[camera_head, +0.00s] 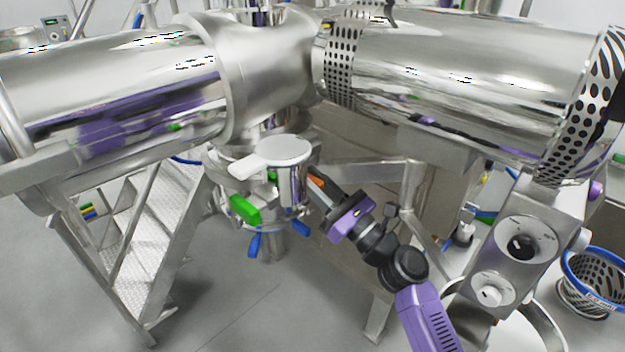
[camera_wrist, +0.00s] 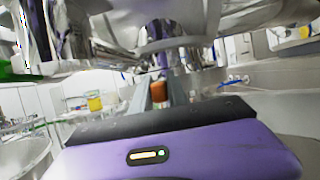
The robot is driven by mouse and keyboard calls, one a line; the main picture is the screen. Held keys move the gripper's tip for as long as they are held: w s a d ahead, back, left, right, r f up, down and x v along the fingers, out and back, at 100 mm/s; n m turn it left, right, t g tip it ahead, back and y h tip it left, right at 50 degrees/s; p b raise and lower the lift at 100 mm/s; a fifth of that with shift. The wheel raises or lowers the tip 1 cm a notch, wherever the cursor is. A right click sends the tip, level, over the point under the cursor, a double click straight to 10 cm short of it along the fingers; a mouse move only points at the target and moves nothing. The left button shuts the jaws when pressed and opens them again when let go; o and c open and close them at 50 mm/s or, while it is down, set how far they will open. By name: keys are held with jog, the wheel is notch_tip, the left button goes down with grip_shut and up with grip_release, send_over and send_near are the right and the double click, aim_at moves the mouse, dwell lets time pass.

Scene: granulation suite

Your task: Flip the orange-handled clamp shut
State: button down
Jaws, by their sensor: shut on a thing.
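The orange handle of the clamp (camera_head: 316,182) shows at the right side of the steel outlet under the large machine. In the wrist view the orange handle (camera_wrist: 159,91) stands between the two finger tips. My gripper (camera_head: 316,188) reaches in from the lower right and is shut on the orange handle. My gripper also shows in the wrist view (camera_wrist: 159,100), with the purple body below it. The clamp's body and hinge are mostly hidden behind the fingers and the outlet.
A white round lid (camera_head: 285,150) sits atop the outlet. A green handle (camera_head: 245,209) and blue handles (camera_head: 254,245) are close by on the left and below. Steel stairs (camera_head: 150,240) stand left. A control box (camera_head: 517,245) and a perforated basket (camera_head: 592,285) are right.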

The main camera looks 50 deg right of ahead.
jog(key=shift+d+r, duration=0.1)
jog(key=shift+d, duration=0.2)
jog(key=c, duration=1.3)
grip_release()
jog(key=shift+d, duration=0.1)
jog(key=shift+s, duration=0.1)
jog(key=shift+s+f+b, duration=0.3)
jog(key=shift+f+b, duration=0.05)
jog(key=b+v, duration=0.3)
jog(key=v, duration=0.3)
jog(key=shift+f, duration=0.15)
jog(key=shift+s+a, duration=0.2)
jog(key=shift+s, duration=0.25)
